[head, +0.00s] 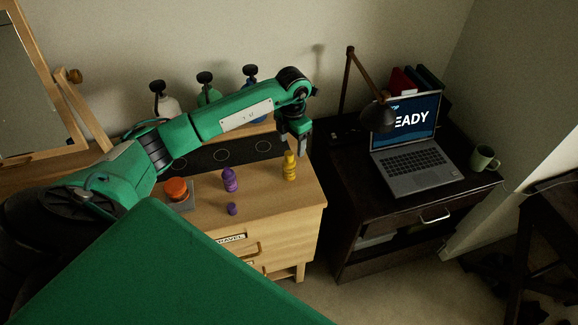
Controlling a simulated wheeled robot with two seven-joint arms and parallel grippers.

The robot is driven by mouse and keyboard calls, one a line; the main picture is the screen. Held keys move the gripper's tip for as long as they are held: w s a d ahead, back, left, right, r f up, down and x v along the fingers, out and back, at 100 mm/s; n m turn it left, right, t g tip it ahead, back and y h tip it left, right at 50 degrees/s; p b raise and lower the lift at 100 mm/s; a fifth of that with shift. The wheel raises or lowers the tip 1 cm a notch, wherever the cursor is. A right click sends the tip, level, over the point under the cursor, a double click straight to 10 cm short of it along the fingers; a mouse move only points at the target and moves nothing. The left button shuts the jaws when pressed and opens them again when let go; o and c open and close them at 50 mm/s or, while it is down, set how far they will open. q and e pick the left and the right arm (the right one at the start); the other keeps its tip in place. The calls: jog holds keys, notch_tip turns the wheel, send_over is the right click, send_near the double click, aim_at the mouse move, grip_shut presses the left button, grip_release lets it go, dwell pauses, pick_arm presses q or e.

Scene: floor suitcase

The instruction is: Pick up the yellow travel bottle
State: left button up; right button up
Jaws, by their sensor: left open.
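The yellow travel bottle (290,167) stands upright near the right end of the wooden dresser top (262,204). My left gripper (304,148) is open and points down. Its fingers are just above and beside the bottle's top, on the right in the head view. I cannot tell whether a finger touches the bottle. My right gripper is not in view.
A purple bottle (230,180) and a small purple piece (232,209) stand left of the yellow bottle. An orange-red round item (176,188) sits farther left. Large pump bottles (165,103) stand behind. A dark desk with a laptop (412,165) and lamp is to the right.

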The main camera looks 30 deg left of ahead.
aim_at(289, 161)
pick_arm(q)
notch_tip(289, 161, down, 2)
jog(key=shift+f+p, duration=0.25)
jog(key=shift+p, duration=0.05)
jog(key=f+p, duration=0.1)
jog(key=f, duration=0.1)
jog(key=s+f+p, duration=0.1)
jog(key=f+p, duration=0.1)
jog(key=shift+s+f, duration=0.1)
jog(key=shift+s, duration=0.1)
jog(key=shift+f, duration=0.55)
jog(key=c, duration=1.1)
